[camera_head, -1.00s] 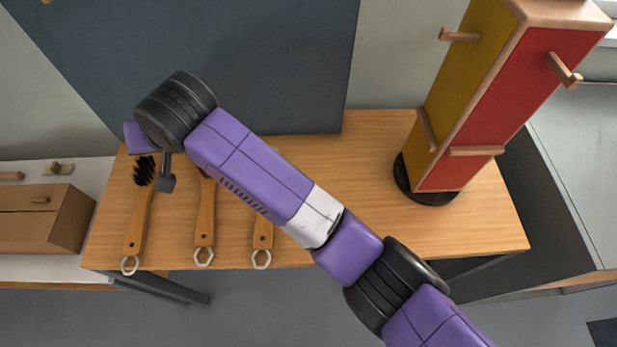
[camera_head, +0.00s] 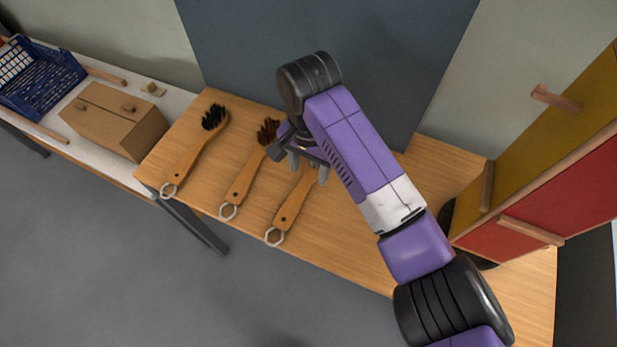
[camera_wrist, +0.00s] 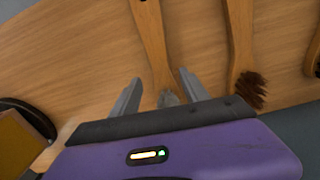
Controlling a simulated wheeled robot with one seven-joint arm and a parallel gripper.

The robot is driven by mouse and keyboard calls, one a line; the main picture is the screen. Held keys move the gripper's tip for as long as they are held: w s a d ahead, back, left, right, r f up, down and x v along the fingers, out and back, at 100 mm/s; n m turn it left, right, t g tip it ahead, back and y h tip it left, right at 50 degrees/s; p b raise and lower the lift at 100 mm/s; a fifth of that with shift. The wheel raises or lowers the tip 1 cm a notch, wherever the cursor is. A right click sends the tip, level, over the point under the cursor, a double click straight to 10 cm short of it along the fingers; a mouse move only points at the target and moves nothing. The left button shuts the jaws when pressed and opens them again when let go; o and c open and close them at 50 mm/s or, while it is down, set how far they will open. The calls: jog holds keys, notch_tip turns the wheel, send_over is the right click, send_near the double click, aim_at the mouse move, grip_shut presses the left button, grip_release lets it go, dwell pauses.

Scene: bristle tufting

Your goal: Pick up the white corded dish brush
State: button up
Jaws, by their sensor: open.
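Three wooden-handled brushes lie side by side on the wooden table. The rightmost brush (camera_head: 291,208) has its head mostly hidden under my gripper in the head view. In the wrist view that brush (camera_wrist: 152,38) shows a pale grey-white tuft, partly covered, so it looks like the white one. My gripper (camera_head: 308,170) is open above its head end. In the wrist view my gripper's two fingers (camera_wrist: 160,78) stand on either side of the brush, with nothing held. I cannot tell the height of the fingertips above it.
A brown-bristled brush (camera_head: 247,170) lies close to the left, and a black-bristled brush (camera_head: 197,150) farther left. A yellow and red pegged block (camera_head: 540,175) stands at the right. A dark panel (camera_head: 330,30) rises behind. A cardboard box (camera_head: 105,122) and blue crate (camera_head: 40,80) sit on the white table.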

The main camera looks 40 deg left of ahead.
aim_at(308, 180)
jog(key=shift+s+a+f, duration=0.1)
jog(key=shift+f, duration=1.6)
grip_shut()
jog(key=shift+r, duration=0.15)
notch_tip(308, 180, up, 20)
jog(key=p, duration=0.3)
